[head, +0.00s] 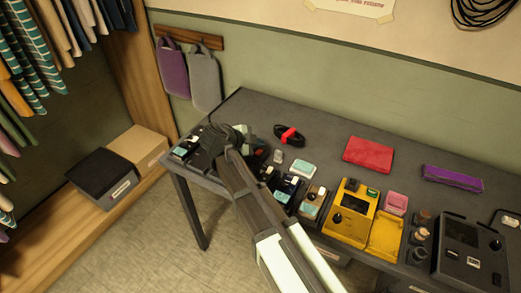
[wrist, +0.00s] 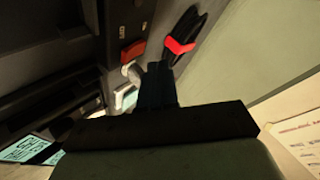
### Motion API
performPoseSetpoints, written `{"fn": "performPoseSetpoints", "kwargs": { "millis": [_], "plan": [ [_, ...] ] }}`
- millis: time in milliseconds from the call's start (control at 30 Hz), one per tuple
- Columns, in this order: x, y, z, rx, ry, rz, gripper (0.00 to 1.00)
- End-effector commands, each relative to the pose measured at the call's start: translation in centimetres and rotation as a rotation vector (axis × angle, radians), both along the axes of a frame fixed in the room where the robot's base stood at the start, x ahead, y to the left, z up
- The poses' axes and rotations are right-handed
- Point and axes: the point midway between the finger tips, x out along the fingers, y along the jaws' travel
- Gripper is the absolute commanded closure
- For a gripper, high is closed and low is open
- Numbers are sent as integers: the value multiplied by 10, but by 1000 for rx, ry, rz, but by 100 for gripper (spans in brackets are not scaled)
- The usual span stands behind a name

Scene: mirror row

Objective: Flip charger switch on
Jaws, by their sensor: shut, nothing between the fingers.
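A dark device, which looks like the charger, fills the left of the wrist view (wrist: 60,60). It carries a red-orange rocker switch (wrist: 133,50) with small pale markings beside it. Which way the rocker is set cannot be told. My gripper (wrist: 160,68) is shut and empty, its dark fingers just below and right of the switch, apart from it in the picture. Whether it touches anything cannot be told. In the head view my gripper (head: 222,138) is over the left part of the dark table, and the arm hides much of the device and the switch.
A black cable bundle with a red band (head: 288,135) lies right of my gripper; the wrist view shows it too (wrist: 182,45). Several small gadgets line the table's front, including a yellow unit (head: 350,212). A red pouch (head: 368,153) lies farther back. The back middle is mostly clear.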

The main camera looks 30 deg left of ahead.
Motion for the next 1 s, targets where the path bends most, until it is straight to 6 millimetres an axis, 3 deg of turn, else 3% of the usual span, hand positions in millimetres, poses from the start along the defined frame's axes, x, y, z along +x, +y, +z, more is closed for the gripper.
{"fn": "performPoseSetpoints", "kwargs": {
  "millis": [333, 1000],
  "plan": [
    [-1, 0, 5, 0, 0, 0, 100],
    [-7, 0, 49, -1, 0, 1, 100]
  ]
}}
